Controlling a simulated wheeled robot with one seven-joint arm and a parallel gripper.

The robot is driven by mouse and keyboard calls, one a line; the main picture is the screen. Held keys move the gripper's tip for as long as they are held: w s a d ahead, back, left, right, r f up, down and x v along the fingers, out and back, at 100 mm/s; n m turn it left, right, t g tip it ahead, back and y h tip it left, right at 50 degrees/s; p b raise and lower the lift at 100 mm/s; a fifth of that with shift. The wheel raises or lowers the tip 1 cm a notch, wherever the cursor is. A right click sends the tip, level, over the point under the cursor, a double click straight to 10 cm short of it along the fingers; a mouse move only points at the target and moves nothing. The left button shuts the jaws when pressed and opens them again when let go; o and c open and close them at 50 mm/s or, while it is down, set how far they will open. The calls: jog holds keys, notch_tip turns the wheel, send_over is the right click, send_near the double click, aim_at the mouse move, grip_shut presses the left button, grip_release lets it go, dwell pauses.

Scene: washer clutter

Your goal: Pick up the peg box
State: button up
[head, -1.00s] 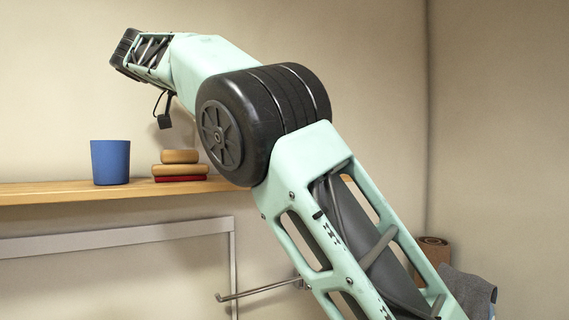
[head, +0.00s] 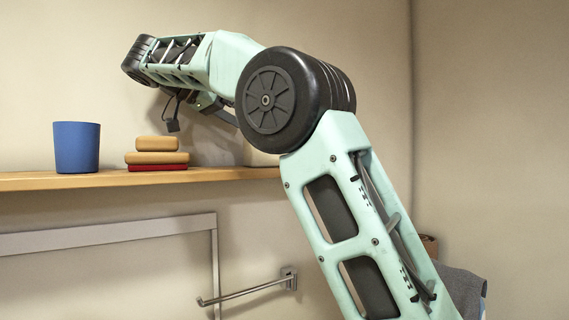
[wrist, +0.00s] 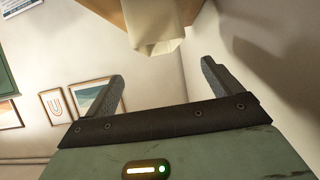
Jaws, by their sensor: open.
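I cannot make out anything in these views that is clearly the peg box. A pale cream object (wrist: 155,28) shows at the top of the wrist view, beyond the fingertips and beside a wooden surface (wrist: 112,10); I cannot tell what it is. My gripper (wrist: 162,78) is open, its two dark fingers wide apart with nothing between them. In the head view my arm hides most of the gripper and part of the shelf's right end.
A wooden shelf (head: 100,180) holds a blue cup (head: 76,147) and a small stack of tan and red pieces (head: 157,154). Below are a grey frame (head: 110,236) and a metal bar (head: 245,291). A grey cloth (head: 462,282) lies at lower right. Framed pictures (wrist: 100,95) hang on a wall.

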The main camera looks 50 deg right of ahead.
jog(key=shift+b+x, duration=0.4)
jog(key=shift+x, duration=2.15)
jog(key=p+x, duration=0.1)
jog(key=x, duration=0.1)
jog(key=p+x, duration=0.2)
jog(key=shift+s+d+r+p, duration=0.2)
jog(key=shift+d+r+p, duration=0.05)
jog(key=shift+d+p, duration=0.1)
jog(key=shift+d+f, duration=0.35)
jog(key=c, duration=1.2)
